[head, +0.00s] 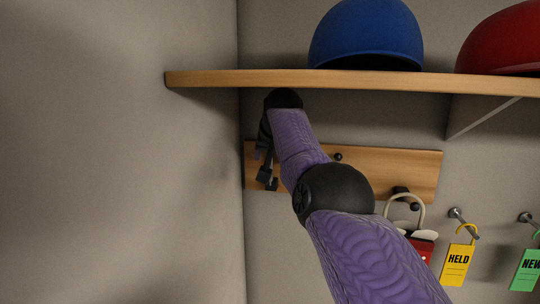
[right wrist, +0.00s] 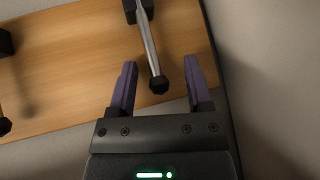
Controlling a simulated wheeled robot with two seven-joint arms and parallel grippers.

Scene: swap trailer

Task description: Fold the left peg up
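The wooden peg board (head: 400,168) is fixed to the wall under the shelf. The left peg is a metal rod (right wrist: 149,42) with a black knob at its end and a black mount at the board. In the right wrist view its knob end lies between the fingers of my right gripper (right wrist: 160,61). The two purple fingers are apart, with visible gaps to the rod on both sides. In the head view my right arm reaches to the board's left end and largely hides the left peg. My left gripper is in neither view.
The shelf (head: 230,80) is just above my arm, holding a blue helmet (head: 367,38) and a red helmet (head: 505,40). A side wall stands close at left.

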